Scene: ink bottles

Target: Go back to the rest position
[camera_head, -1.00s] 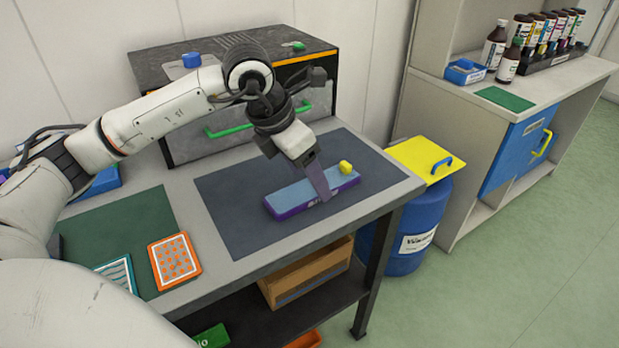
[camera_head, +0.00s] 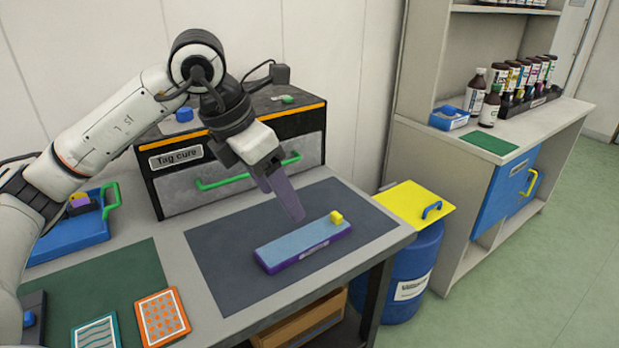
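My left arm comes in from the left, and its gripper (camera_head: 291,208) hangs above the dark grey mat, pointing down and to the right. The fingers look close together, seen from the side, so I cannot tell whether they are open or shut. Below and apart from it lies a long blue and purple block (camera_head: 296,249) on the dark grey mat (camera_head: 222,262). My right gripper is not in view.
A "Tag cure" cabinet (camera_head: 178,190) with a green handle stands behind the mat. A green mat (camera_head: 135,268) with patterned cards lies at the left near a blue tray (camera_head: 72,240). A yellow-lidded blue barrel (camera_head: 412,268) stands right of the table. Ink bottles (camera_head: 512,80) line the far counter.

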